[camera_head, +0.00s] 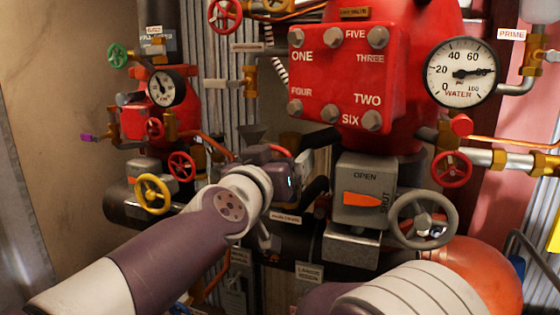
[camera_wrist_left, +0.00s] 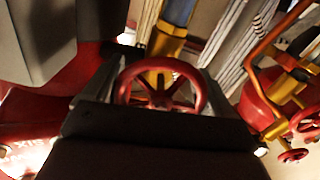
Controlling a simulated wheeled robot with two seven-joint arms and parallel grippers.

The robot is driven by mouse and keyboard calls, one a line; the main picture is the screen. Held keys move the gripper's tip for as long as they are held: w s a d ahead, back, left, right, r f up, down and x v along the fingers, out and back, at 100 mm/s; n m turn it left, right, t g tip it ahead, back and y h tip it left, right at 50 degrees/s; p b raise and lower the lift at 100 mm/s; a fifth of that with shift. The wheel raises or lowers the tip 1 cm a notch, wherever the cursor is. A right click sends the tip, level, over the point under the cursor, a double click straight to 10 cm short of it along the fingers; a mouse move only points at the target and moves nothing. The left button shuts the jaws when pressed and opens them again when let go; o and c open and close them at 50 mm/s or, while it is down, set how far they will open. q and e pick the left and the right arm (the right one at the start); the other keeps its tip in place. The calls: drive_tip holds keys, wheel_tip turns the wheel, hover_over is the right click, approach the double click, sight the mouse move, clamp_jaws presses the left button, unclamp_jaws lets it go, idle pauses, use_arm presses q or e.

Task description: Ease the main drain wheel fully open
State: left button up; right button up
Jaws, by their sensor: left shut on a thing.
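The red spoked wheel (camera_wrist_left: 160,98) sits in front of my left gripper (camera_wrist_left: 161,62) in the left wrist view, with the grey fingers on either side of it. The left gripper is shut on this wheel. In the head view my left gripper (camera_head: 296,164) is at the pipework, just above a small pale label (camera_head: 286,217) too small to read surely. It hides most of the wheel there. The wheel's turn angle cannot be told. My right gripper is out of view.
To the right stand a grey OPEN/SHUT indicator box (camera_head: 363,190) and a large grey handwheel (camera_head: 424,220). A yellow wheel (camera_head: 152,194) and a small red wheel (camera_head: 182,166) are at left. The WATER gauge (camera_head: 461,72) is upper right. Pipes crowd the space.

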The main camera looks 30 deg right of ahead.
use_arm(q)
drive_tip(key=shift+a+r+n, duration=0.1)
drive_tip(key=shift+r+n, duration=0.05)
drive_tip(key=shift+n, duration=1.35)
drive_tip(key=o, duration=0.8)
drive_tip(key=shift+o, duration=0.2)
drive_tip(key=b+v, duration=0.2)
drive_tip(key=v, duration=1)
drive_tip(key=shift+s+a, duration=0.25)
drive_tip(key=shift+s, duration=0.05)
